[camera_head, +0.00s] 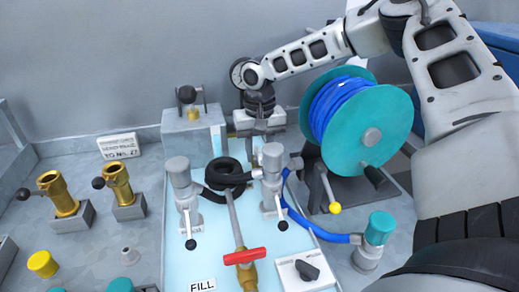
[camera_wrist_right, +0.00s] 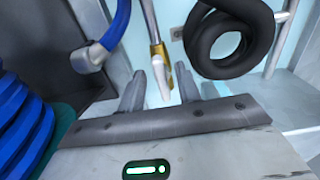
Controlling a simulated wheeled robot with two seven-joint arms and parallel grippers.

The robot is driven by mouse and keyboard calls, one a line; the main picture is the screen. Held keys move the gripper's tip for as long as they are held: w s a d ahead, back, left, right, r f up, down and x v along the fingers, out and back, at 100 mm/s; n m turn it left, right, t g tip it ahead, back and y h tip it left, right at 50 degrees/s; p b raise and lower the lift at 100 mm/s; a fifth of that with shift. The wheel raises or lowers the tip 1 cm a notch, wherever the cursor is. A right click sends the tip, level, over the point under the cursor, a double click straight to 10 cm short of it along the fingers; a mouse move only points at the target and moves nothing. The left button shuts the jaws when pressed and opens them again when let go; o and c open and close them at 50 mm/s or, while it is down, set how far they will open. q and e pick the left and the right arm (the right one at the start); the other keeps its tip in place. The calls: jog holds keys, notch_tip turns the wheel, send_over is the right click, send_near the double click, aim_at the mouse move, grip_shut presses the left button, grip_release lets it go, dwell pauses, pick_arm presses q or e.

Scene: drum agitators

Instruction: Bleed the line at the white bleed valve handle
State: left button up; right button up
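In the head view my right gripper (camera_head: 262,130) points down at the back of the light blue panel. It hides the bleed valve there. My left gripper is not in view.
A teal reel (camera_head: 365,130) with blue hose stands right of my gripper. A coiled black hose (camera_head: 228,170) lies between two grey valves (camera_head: 181,178) (camera_head: 272,165). A red-handled valve (camera_head: 244,256) is at the front. Brass valves (camera_head: 58,193) stand at the left.

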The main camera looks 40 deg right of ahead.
grip_shut()
jog(key=m+b, duration=0.1)
jog(key=m, duration=0.1)
jog(key=m+b, duration=0.1)
jog(key=m, duration=0.1)
jog(key=shift+w+a+m, duration=0.15)
jog(key=shift+m, duration=0.15)
jog(key=m, duration=0.4)
jog(key=shift+w+a+m+b, duration=0.1)
jog(key=shift+w+m+b, duration=0.1)
jog(key=shift+m+b, duration=0.15)
jog(key=m, duration=0.4)
jog(key=shift+w+b, duration=0.25)
jog(key=shift+b, duration=0.05)
jog(key=shift+w+m, duration=0.2)
jog(key=shift+m, duration=2.15)
